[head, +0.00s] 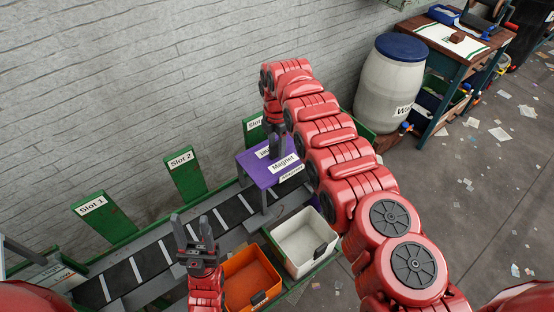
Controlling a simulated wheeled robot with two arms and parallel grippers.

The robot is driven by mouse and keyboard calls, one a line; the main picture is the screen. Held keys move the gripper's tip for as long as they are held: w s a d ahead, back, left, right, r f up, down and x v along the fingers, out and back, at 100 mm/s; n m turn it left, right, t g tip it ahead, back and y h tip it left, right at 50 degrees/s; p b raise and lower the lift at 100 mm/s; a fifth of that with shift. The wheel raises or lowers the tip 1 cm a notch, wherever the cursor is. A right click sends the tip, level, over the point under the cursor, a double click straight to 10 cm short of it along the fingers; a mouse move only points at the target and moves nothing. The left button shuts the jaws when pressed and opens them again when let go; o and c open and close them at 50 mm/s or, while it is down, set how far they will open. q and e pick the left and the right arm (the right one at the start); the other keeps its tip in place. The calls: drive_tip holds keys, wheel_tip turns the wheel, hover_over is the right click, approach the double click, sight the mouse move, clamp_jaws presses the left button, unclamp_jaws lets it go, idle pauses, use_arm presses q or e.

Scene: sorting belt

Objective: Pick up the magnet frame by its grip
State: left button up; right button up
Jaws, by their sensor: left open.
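The purple magnet frame (249,161), with white labels reading "Magnet", stands over the belt near the middle of the head view. My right arm arches over from the right, and my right gripper (275,146) points down at the top of the frame. A small dark upright part shows there; I cannot tell the frame's grip from my fingers, or whether the jaws are closed around it. My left gripper (194,233) is open and empty, fingers up, above the belt's near side, left of the frame.
The striped belt (150,255) runs below the wall. Green posts labelled Slot 1 (105,221) and Slot 2 (186,174) stand behind it. An orange bin (250,280) and a white bin (304,241) sit in front. A barrel (388,88) and a workbench (455,50) stand at back right.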

clamp_jaws()
idle(1.2)
